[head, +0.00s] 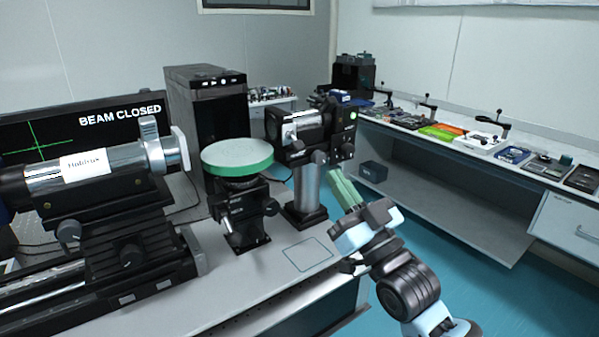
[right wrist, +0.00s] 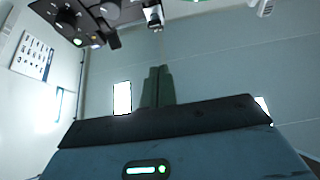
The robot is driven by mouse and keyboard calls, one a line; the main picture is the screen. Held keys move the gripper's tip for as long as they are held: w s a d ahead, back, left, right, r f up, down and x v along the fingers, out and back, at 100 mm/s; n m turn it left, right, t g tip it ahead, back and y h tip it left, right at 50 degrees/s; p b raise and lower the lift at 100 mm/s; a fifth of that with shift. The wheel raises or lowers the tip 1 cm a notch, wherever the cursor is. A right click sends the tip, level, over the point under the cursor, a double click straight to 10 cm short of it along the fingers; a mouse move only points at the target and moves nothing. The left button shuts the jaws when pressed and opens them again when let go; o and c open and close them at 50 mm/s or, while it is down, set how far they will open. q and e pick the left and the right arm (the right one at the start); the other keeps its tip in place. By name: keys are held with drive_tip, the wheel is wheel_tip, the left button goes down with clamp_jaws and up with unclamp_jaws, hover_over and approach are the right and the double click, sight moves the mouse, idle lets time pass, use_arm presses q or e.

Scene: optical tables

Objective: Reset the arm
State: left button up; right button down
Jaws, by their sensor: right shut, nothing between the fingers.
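My right gripper (head: 343,188) has green fingers and is shut and empty. In the head view it is raised beside the right end of the near optical table (head: 262,276), just right of the post of a black optical mount (head: 309,135). In the right wrist view the two green fingers (right wrist: 158,87) stand side by side against each other, with a pale wall behind them. My left gripper is not in view.
A green-rimmed round disc (head: 237,155) tops a black stage. A laser tube labelled Holdrus (head: 95,168) lies left, before a screen (head: 85,122) reading "BEAM CLOSED". A side bench (head: 440,148) with several trays and parts runs along the right. Open floor (head: 470,262) lies between.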

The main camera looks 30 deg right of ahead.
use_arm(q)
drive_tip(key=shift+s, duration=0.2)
